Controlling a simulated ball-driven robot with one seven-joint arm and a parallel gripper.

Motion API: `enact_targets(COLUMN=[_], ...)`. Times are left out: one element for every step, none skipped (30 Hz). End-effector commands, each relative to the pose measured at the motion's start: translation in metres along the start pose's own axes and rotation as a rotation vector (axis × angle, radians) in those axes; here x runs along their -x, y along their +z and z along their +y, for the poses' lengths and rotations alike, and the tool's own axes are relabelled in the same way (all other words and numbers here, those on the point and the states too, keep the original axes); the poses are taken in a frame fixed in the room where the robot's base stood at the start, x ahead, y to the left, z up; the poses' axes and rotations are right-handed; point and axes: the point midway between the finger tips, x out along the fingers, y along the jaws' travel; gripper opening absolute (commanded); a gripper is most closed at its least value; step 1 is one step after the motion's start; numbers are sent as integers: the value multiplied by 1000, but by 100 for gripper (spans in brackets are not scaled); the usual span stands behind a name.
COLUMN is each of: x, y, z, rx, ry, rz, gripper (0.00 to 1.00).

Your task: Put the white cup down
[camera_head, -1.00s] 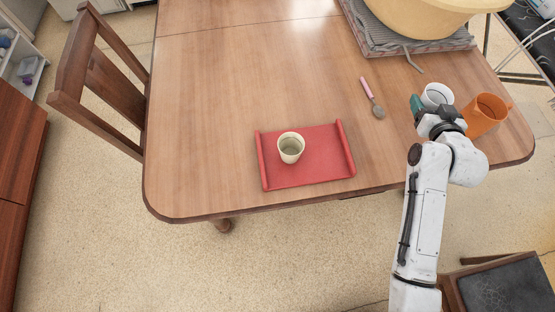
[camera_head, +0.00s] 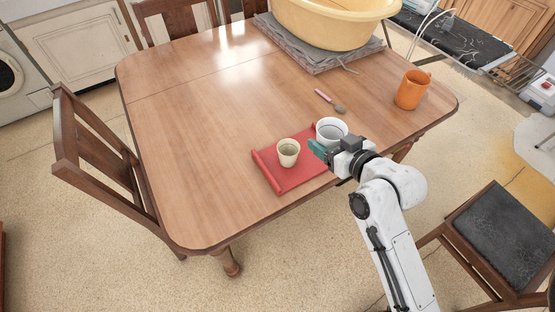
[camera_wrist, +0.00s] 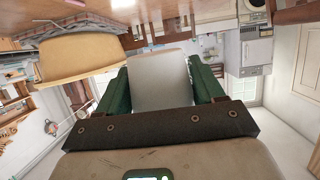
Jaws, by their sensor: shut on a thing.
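The white cup (camera_head: 332,128) is upright over the right end of the red tray (camera_head: 290,184), close to the cream cup (camera_head: 288,152) that stands on the tray. I cannot tell whether its base touches the tray. My gripper (camera_head: 322,150) is shut on the white cup from its near side and hides its lower part. In the wrist view the white cup (camera_wrist: 161,82) fills the space between the two green fingers of my gripper (camera_wrist: 162,88).
An orange mug (camera_head: 411,90) stands at the right end of the wooden table (camera_head: 190,130). A pink-handled spoon (camera_head: 330,100) lies behind the tray. A large yellow basin (camera_head: 335,22) rests on a grey cloth at the back. The left part of the table is clear.

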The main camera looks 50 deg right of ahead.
Motion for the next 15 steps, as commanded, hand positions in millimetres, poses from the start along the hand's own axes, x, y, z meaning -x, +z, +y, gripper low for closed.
enact_targets(x=[-9,-16,-25,-32,-40,-49,-57,-64,-73,-80,-88,-96,-102,-107,-114], y=[-2,-2,-1,-1,0,0,1,2,2,4,3,10,14,17,22], z=[-2,-3,-4,-6,-8,-9,-11,-12,-14,-15,-17,-18,-19,-20,-21], rx=[-1,-1,-2,-2,-1,-2,-2,-1,-1,-1,-1,0,0,0,0], ry=[-1,-1,0,0,-1,-1,-1,0,0,0,0,-1,0,0,1], rz=[0,1,1,1,0,1,0,0,1,-1,1,-3,-2,-3,-2], gripper=[0,0,0,0,0,0,0,0,0,0,0,0,0,0,0])
